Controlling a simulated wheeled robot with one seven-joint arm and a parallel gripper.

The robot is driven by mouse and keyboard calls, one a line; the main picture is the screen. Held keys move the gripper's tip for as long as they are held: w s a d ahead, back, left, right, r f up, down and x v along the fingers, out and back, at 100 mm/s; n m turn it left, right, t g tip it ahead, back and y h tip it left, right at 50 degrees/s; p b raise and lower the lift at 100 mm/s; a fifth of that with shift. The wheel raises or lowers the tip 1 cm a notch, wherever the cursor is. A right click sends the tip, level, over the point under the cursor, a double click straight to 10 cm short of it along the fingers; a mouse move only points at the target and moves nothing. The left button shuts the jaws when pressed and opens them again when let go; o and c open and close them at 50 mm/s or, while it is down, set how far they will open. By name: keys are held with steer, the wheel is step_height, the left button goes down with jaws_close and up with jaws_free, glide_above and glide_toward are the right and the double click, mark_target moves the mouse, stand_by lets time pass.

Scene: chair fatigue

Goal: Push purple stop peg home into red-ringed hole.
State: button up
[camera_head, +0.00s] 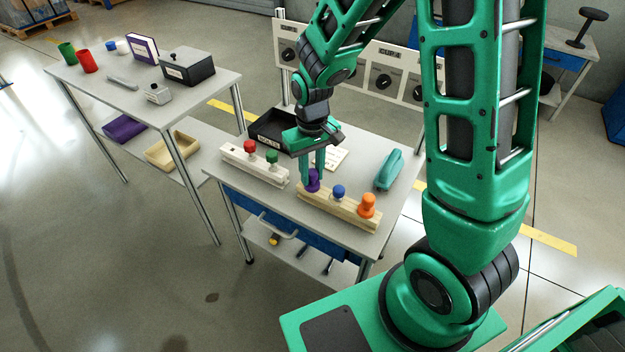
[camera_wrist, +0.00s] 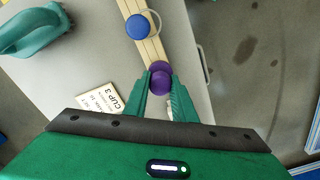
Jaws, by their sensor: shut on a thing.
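The purple stop peg (camera_head: 313,182) stands at the left end of a pale wooden block (camera_head: 345,216). My gripper (camera_head: 312,172) points down over it and is shut on the peg's head. The wrist view shows the purple peg (camera_wrist: 160,80) between the two green fingertips (camera_wrist: 160,88), over the end of the wooden strip. A blue peg (camera_head: 338,193) and an orange peg (camera_head: 367,205) stand along the same block. No red ring shows in either view. The foot of the purple peg is hidden, so I cannot tell how deep it sits.
A whitish block (camera_head: 255,166) with a red peg (camera_head: 250,146) and a green peg (camera_head: 271,157) lies to the left. A black tray (camera_head: 268,128) is behind it. A teal tool (camera_head: 388,170) and a card (camera_wrist: 99,100) also lie on the table (camera_head: 400,200).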

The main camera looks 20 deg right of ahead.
steer(key=shift+r, duration=0.25)
steer(key=shift+r, duration=1.65)
steer(key=shift+r, duration=0.2)
steer(key=shift+r, duration=1.95)
